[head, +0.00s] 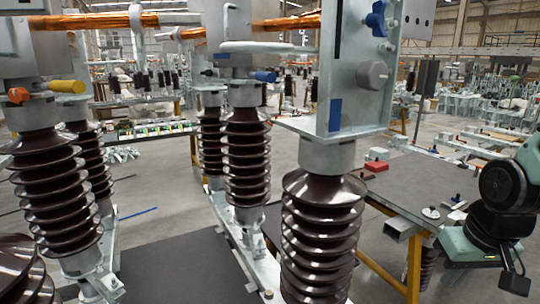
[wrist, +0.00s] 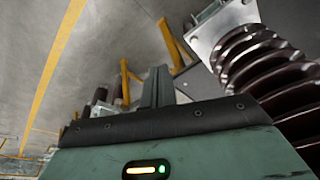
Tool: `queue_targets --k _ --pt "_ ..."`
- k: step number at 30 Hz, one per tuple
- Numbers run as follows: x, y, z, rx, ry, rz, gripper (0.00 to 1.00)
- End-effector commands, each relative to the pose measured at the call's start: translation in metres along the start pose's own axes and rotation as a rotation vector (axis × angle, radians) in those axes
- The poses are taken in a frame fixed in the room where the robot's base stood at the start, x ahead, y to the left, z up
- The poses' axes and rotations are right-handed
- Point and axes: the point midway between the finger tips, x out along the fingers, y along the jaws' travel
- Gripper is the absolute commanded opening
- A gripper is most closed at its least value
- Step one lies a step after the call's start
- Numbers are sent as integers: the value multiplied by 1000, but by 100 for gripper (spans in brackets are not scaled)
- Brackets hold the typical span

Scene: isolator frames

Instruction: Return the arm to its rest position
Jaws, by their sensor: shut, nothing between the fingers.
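In the wrist view my gripper (wrist: 157,87) shows as grey-green fingers close together beyond the dark band of the wrist housing. It is shut with nothing between the fingers, and the floor lies beyond it. In the head view part of my arm (head: 508,190) stands at the right edge, beside the grey worktable. I cannot make out the fingertips there. A brown ribbed insulator (wrist: 262,62) with a metal end plate is at the right of the wrist view, apart from the fingers.
In the head view tall ribbed insulators (head: 322,235) on metal frames fill the left and middle. A grey worktable (head: 400,185) with a red box (head: 376,166) and small parts stands left of my arm. Yellow legs (wrist: 172,45) and bare floor show in the wrist view.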

Motion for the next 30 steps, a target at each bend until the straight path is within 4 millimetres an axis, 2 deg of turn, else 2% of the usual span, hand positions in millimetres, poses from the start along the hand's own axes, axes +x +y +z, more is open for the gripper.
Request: queue_targets --k 2,3,8,11,15,19,21,24,30 --pt "2 -3 10 -50 5 9 0" --pt "2 -10 13 -81 3 5 0" --pt "-5 -59 30 -214 -41 -37 0" --pt "-10 -90 46 -312 -72 -61 0" --pt "-21 -132 80 -467 -122 -90 0" --pt "-32 -162 116 -612 -170 -107 0" --pt "-36 -172 132 -670 -189 -111 0" --pt "-40 -178 143 -712 -204 -113 0" --pt "-41 -179 145 -717 -208 -113 0"
